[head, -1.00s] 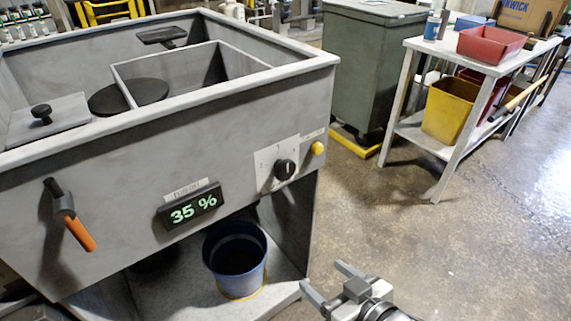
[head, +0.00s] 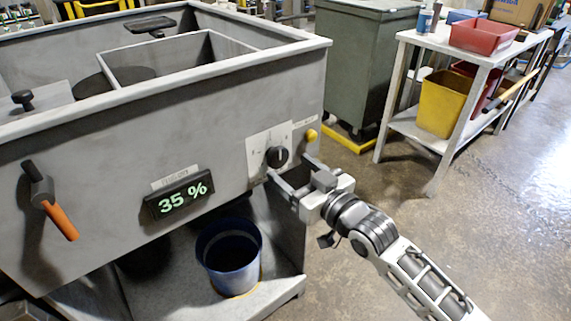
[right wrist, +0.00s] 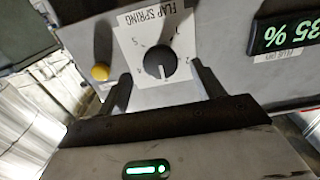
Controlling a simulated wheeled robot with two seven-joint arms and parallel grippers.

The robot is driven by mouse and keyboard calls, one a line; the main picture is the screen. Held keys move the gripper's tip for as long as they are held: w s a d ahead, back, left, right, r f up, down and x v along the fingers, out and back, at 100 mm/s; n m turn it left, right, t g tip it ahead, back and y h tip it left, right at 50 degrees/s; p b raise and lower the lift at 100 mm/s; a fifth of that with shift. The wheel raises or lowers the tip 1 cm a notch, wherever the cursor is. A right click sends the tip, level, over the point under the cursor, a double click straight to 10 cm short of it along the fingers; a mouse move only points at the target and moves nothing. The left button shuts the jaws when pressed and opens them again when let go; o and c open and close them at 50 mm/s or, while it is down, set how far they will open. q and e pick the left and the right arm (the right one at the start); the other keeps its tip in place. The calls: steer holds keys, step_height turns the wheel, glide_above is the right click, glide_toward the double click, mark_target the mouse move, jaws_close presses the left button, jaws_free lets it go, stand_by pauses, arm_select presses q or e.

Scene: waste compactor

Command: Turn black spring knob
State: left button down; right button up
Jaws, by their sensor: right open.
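The black spring knob (head: 277,156) sits on a white dial plate on the compactor's front panel. In the right wrist view the knob (right wrist: 160,62) lies between and beyond my fingers, under a "FLAP SPRING" label, with numbers around it. My right gripper (head: 292,174) is open just in front of the plate, a little below and right of the knob in the head view. It also shows in the right wrist view (right wrist: 160,85), with a finger on each side of the knob. I cannot tell whether it touches. My left gripper is out of view.
A yellow button (head: 311,135) is right of the knob. A "35 %" display (head: 179,195) and an orange-tipped lever (head: 50,205) are to its left. A blue bucket (head: 230,258) stands below. A shelf table (head: 405,85) stands at the right.

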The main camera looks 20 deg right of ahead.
mark_target(280, 160)
steer(key=shift+x, duration=1.55)
steer(key=c, duration=1)
steer(key=shift+o, duration=0.2)
